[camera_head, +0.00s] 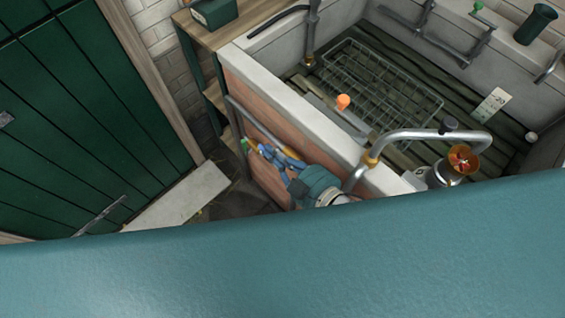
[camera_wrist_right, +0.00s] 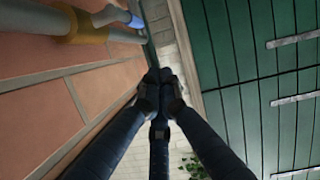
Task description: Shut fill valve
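My right gripper (camera_head: 268,150) reaches down beside the outer brick side of the trough, close to a grey pipe (camera_head: 240,110) running along it. In the right wrist view the dark fingers of the gripper (camera_wrist_right: 160,82) are drawn together at their tips, with nothing visible between them. There, a grey pipe (camera_wrist_right: 35,18) with a brass-coloured collar (camera_wrist_right: 90,26) carries a light blue lever (camera_wrist_right: 134,20), likely the fill valve. The lever is above and left of the fingertips, apart from them in the picture. My left gripper is not in view.
The stone trough rim (camera_head: 300,118) borders the right arm. Inside the trough are a wire rack (camera_head: 375,85) and an orange knob (camera_head: 343,101). A curved metal pipe (camera_head: 430,134) rises at the right. A green plank door (camera_head: 80,110) stands left, with a narrow floor gap between.

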